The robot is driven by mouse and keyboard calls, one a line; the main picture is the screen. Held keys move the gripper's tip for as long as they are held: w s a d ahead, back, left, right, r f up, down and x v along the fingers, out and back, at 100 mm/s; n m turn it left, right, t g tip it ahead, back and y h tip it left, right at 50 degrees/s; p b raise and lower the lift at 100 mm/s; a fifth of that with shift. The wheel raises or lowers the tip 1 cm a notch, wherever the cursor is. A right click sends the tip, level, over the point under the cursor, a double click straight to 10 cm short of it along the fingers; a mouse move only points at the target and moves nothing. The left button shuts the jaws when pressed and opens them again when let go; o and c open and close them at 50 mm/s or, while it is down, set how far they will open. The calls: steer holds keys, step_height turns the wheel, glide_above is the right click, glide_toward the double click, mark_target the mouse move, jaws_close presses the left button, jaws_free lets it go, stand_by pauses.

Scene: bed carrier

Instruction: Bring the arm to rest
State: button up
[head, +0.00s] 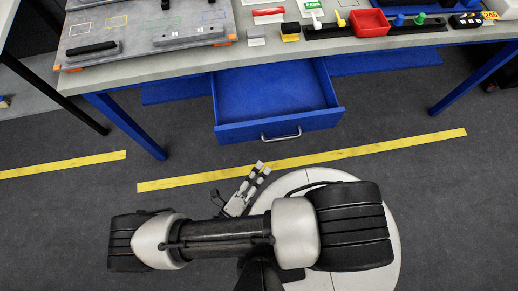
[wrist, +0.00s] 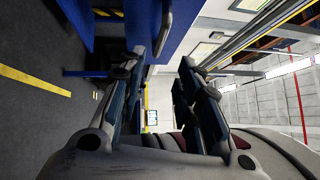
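My arm is folded low over the white round top of my base in the head view. My gripper (head: 262,168) points up and to the right, just in front of the open blue drawer (head: 270,97) and over the floor. In the wrist view my gripper (wrist: 172,62) shows two dark fingers with a clear gap between them. It is open and nothing is held. The wrist view is turned on its side.
The workbench (head: 180,60) stands ahead with its drawer pulled out toward me; the drawer looks empty. On the bench are a red bin (head: 370,22), a grey board (head: 140,25) and several small items. Yellow tape (head: 300,160) crosses the floor. Floor at both sides is clear.

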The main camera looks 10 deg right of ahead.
steer(key=shift+s+a, duration=0.1)
steer(key=shift+a, duration=0.05)
stand_by(0.5)
steer(key=w+r+m+g+y, duration=0.2)
steer(key=r+m+g, duration=0.6)
steer(key=r+m, duration=0.25)
steer(key=w+r+m+g+y, duration=0.25)
steer(key=r+m+g, duration=0.45)
steer(key=r+m, duration=0.4)
steer(key=s+d+r+m+t+y, duration=0.1)
steer(key=d+r+m+t+y, duration=0.2)
steer(key=r+m, duration=0.5)
steer(key=s+d+r+m+t+y, duration=0.2)
steer(key=d+r+m+y, duration=0.4)
steer(key=r+m, duration=0.3)
steer(key=d+m+t, duration=0.1)
steer(key=m, duration=0.3)
steer(key=shift+m, duration=0.35)
